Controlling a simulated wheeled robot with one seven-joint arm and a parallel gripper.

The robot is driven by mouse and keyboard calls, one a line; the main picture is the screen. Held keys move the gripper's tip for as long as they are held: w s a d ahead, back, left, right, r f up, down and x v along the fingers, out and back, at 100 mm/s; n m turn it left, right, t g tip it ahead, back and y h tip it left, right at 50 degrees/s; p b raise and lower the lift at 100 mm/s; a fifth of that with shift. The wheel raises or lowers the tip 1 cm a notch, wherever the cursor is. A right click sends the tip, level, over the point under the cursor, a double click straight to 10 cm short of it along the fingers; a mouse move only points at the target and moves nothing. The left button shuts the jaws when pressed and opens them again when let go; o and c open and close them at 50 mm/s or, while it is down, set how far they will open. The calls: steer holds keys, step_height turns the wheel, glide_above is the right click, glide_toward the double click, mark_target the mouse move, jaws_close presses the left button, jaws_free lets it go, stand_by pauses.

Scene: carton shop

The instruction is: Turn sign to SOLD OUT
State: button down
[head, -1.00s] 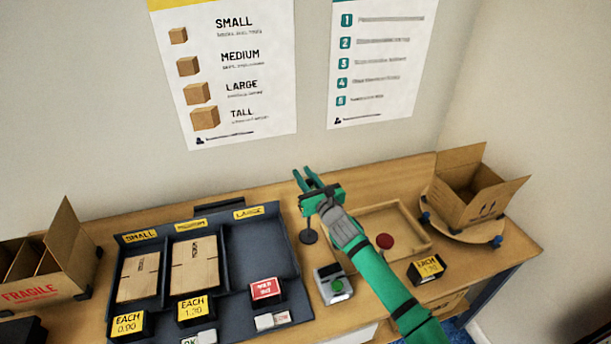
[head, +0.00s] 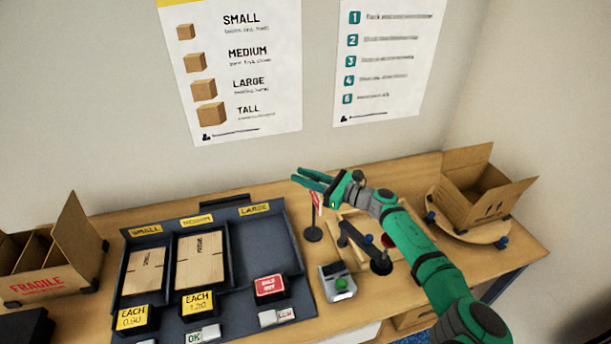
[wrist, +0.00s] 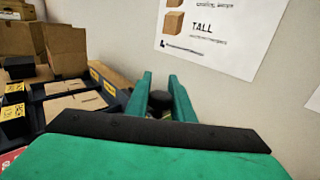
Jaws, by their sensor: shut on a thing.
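A small sign (head: 316,204) on a thin post with a round dark base (head: 313,235) stands on the bench right of the grey tray. A narrow red and white strip of it shows below my gripper; its wording cannot be read. My gripper (head: 310,179) reaches over the post from the right, its green fingers pointing left. It is shut on the top of the sign. The wrist view shows a dark round piece (wrist: 160,102) between the fingers. A separate red block reading SOLD OUT (head: 270,287) stands at the LARGE compartment.
The grey compartment tray (head: 262,248) holds flat cartons at left. A device with a green button (head: 342,284) stands in front of the post. A dark jointed object (head: 362,246) and an open carton (head: 478,195) are to the right. The wall is close behind.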

steer(key=shift+s+a+r+n+g+y, duration=0.1)
steer(key=shift+s+a+n+g+y, duration=0.25)
steer(key=shift+n+g, duration=0.7)
steer(key=shift+s+r+n+g+y, duration=0.1)
steer(key=shift+n+g+y, duration=0.5)
steer(key=shift+g, duration=0.85)
steer(key=shift+s+r+n+g, duration=0.1)
steer(key=shift+n+g, duration=0.35)
steer(key=shift+g, duration=0.05)
steer(key=c, duration=1.6)
jaws_free()
steer(key=shift+a, duration=0.1)
steer(key=shift+o, duration=0.3)
steer(key=s+r, duration=1.2)
steer(key=s, duration=0.2)
steer(key=shift+d+r, duration=0.4)
